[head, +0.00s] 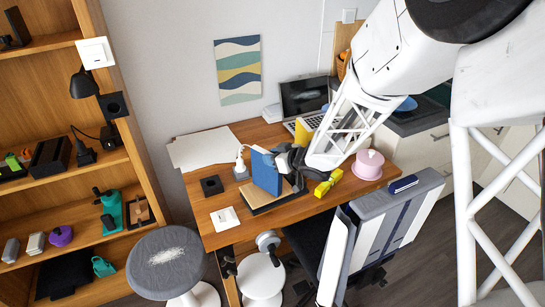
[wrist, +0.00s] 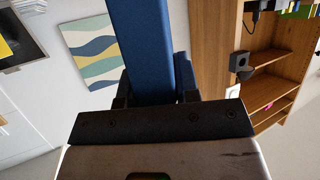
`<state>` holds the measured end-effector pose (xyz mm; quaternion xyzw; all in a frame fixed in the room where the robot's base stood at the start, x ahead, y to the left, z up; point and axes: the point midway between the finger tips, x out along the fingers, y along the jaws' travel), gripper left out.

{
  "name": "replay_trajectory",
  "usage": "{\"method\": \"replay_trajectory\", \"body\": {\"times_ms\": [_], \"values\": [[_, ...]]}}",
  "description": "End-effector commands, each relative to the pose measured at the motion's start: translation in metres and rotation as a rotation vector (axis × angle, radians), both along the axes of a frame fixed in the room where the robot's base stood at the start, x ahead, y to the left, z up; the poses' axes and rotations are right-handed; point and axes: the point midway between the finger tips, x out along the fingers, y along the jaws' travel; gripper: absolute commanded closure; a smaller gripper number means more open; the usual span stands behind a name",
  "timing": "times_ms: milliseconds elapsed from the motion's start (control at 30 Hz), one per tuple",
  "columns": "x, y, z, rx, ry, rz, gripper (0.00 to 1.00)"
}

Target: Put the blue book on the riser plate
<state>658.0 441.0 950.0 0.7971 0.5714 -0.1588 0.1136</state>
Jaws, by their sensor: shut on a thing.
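The blue book (head: 266,172) stands upright over the wooden desk in the head view. My gripper (head: 284,160) is shut on it from the right side. In the wrist view the blue book (wrist: 140,50) rises between the dark fingers of my gripper (wrist: 150,92). A flat tan slab with a dark edge (head: 268,199) lies on the desk directly below the book; it may be the riser plate, but I cannot tell for sure. I cannot tell whether the book's lower edge touches it. My gripper hides part of the book's right side.
A chair (head: 385,228) and stool stand in front.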

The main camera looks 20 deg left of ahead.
Motion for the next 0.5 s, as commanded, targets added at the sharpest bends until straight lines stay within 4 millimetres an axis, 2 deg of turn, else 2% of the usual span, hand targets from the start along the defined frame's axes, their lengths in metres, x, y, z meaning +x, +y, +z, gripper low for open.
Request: {"method": "replay_trajectory", "body": {"times_ms": [67,100,233,500], "values": [[0.0001,0.0001,-0.0017,0.000,0.000,0.000,1.00],[0.0000,0.0000,-0.0018,0.000,0.000,0.000,0.66],[0.0000,0.0000,-0.0018,0.000,0.000,0.000,0.46],[0.0000,0.0000,-0.0016,0.000,0.000,0.000,0.45]]}}
